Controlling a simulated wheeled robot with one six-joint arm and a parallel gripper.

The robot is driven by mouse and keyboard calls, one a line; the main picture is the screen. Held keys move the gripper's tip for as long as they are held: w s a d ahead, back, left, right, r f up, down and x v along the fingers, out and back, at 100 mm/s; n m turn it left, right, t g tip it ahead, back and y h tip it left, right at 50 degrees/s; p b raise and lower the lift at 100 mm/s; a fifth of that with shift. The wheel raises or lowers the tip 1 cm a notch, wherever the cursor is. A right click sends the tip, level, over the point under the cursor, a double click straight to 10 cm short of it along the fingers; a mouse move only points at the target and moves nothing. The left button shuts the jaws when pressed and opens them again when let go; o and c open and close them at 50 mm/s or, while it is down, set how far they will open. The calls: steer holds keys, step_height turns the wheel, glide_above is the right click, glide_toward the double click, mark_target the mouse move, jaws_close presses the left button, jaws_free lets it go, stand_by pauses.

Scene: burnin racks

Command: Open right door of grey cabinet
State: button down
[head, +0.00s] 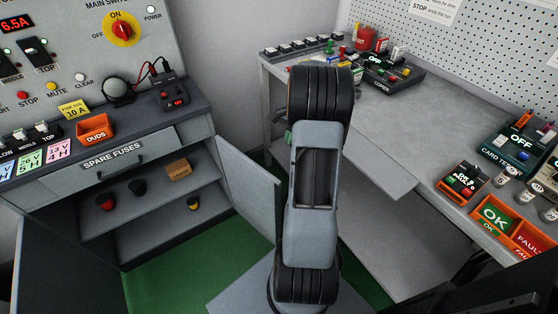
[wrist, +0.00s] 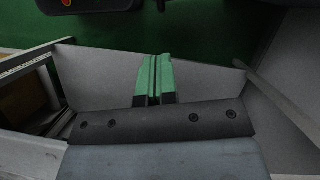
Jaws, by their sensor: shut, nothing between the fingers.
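The grey cabinet (head: 185,131) stands at the left in the head view, under the counter with the switch panel. Its right door (head: 245,188) stands swung wide open, showing the shelves inside. In the wrist view, a light grey panel that looks like this door (wrist: 100,75) spans behind my gripper (wrist: 153,80). The green fingers are shut together with nothing between them, close to the panel; I cannot tell if they touch it. In the head view my arm hides most of the gripper.
The left door (head: 45,270) also stands open. The shelves hold dark cups and a small brown box (head: 179,169). A drawer (head: 125,152) labelled SPARE FUSES is above. A grey workbench (head: 400,130) with devices stands at the right. Green floor (head: 175,280) is clear before the cabinet.

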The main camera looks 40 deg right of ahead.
steer(key=x, duration=0.3)
steer(key=a+b+x, duration=0.1)
steer(key=x, duration=0.6)
steer(key=shift+s+a+f, duration=0.1)
steer(key=shift+s+a, duration=0.15)
steer(key=shift+a, duration=0.15)
steer(key=shift+s+a, duration=0.15)
steer(key=shift+a, duration=0.6)
